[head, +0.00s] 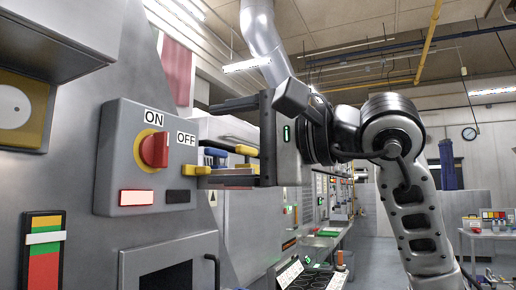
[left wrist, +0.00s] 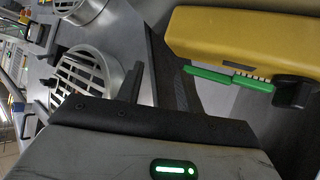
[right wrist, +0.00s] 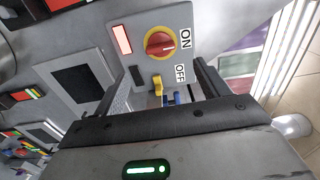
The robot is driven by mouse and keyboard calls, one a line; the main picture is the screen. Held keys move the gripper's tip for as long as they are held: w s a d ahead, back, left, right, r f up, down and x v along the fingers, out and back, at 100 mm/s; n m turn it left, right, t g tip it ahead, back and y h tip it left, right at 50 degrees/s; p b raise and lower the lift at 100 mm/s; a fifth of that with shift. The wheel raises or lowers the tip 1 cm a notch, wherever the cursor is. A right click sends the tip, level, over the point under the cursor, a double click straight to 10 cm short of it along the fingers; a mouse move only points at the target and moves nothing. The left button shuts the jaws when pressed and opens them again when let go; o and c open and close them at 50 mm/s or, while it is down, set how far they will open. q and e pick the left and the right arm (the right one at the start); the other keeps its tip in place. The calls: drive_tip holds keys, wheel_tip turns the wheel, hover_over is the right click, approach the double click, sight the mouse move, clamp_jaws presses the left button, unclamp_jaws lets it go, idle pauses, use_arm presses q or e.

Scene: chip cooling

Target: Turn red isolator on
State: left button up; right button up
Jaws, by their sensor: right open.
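The red isolator knob (head: 154,150) sits on a yellow ring on a grey box, with ON and OFF labels at its upper right. It also shows in the right wrist view (right wrist: 160,43). I cannot tell exactly which label its handle points at. My right gripper (head: 205,145) is open and empty, apart from the knob and to its right in the head view. In the right wrist view the knob lies beyond the fingers (right wrist: 170,82). My left gripper (left wrist: 152,90) shows only in the left wrist view, away from the knob; its opening is unclear.
Below the knob are a pale red-edged lamp (head: 136,197) and a dark one (head: 178,196). A yellow lever (right wrist: 157,85) and a blue one (right wrist: 177,98) stand beside the box. The left wrist view shows a yellow housing (left wrist: 240,40) and a round grille (left wrist: 85,80).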

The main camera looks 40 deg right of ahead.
drive_tip(key=shift+v, duration=2.3)
use_arm(q)
drive_tip(key=shift+w, duration=0.1)
